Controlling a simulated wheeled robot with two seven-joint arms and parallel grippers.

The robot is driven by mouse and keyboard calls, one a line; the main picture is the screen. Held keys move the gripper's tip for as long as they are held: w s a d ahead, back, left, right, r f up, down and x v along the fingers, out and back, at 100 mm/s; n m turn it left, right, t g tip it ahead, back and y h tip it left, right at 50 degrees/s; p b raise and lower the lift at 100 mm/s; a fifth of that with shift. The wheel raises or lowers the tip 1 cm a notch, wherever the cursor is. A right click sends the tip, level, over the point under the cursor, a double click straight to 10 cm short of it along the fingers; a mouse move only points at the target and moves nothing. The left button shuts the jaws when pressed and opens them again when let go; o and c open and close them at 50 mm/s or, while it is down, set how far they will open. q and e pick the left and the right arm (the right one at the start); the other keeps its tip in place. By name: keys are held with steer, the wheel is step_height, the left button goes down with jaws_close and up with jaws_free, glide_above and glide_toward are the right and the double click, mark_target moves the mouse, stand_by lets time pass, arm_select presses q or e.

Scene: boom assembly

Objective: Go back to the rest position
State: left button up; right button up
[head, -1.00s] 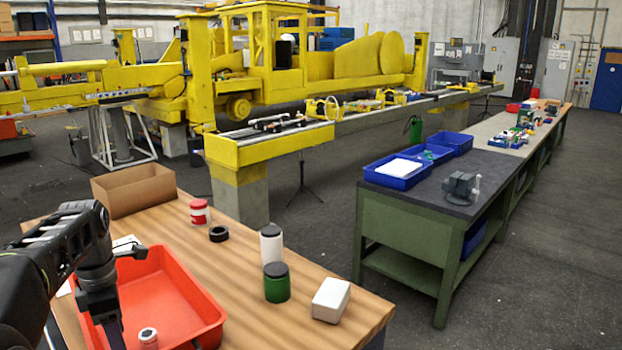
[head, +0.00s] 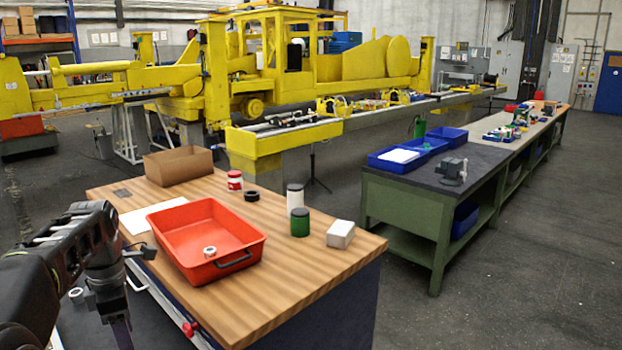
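My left arm comes in from the left edge, and my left gripper (head: 122,332) points down at the bottom left, cut off by the frame edge. It hangs in front of the wooden-topped workbench (head: 285,275), clear of the red tray (head: 250,240). I cannot see its fingertips well enough to tell if they are open or shut. My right gripper is out of view. In the tray lies a small white ring-like item (head: 210,252).
On the workbench stand a cardboard box (head: 180,168), a red-and-white jar (head: 234,181), a black ring (head: 252,196), a white bottle (head: 295,198), a green jar (head: 300,224) and a white box (head: 340,234). A green bench (head: 400,215) stands to the right. The floor at right is free.

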arm_select(q)
steer(key=s+d+f+m+b, duration=0.1)
steer(key=d+f+m, duration=0.35)
steer(key=f, duration=0.65)
steer(key=d+f+m+h, duration=0.1)
steer(key=d+f+m, duration=0.35)
steer(key=f, duration=0.55)
steer(key=s+d+f+m+b, duration=0.1)
steer(key=d+f+m, duration=0.2)
steer(key=d+f, duration=0.55)
steer(key=s+d+f+m+h, duration=0.1)
steer(key=s+d+f+m, duration=0.4)
steer(key=s, duration=0.5)
steer(key=s+d+f+m+h+b, duration=0.1)
steer(key=s+d+f+m+h, duration=0.1)
steer(key=s+d+f+m, duration=0.4)
steer(key=s+d+f, duration=0.4)
steer(key=shift+s+d+f, duration=0.25)
steer(key=shift+s, duration=0.15)
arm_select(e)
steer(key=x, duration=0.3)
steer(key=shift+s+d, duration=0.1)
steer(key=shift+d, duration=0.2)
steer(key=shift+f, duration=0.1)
